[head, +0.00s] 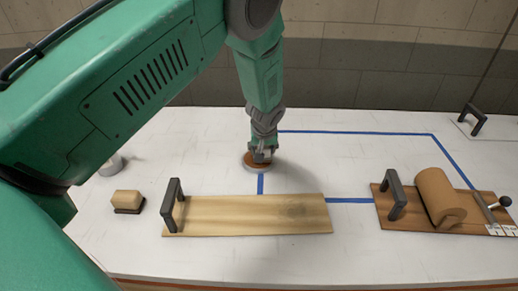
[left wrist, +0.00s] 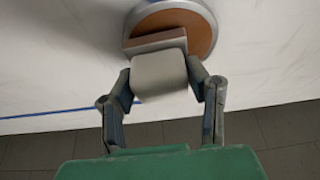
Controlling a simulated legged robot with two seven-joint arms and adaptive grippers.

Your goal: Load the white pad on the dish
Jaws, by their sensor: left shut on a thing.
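The white pad (left wrist: 160,75), a pale block with a brown base, is between the two fingers of my left gripper (left wrist: 162,78) in the left wrist view. My left gripper is shut on it. The dish (left wrist: 203,30) is round, with a brown inside and a grey metal rim. The pad's brown base is over or against the dish; I cannot tell if they touch. In the head view my left gripper (head: 262,153) points down over the dish (head: 257,169) and mostly hides the pad. My right gripper is not in view.
A tan block on a dark base (head: 126,200) stands at the left. A light wooden board (head: 250,218) with a dark handle lies in front. A brown board (head: 386,211) with a tan roll (head: 436,195) is at the right. Blue tape (head: 350,200) marks the white table.

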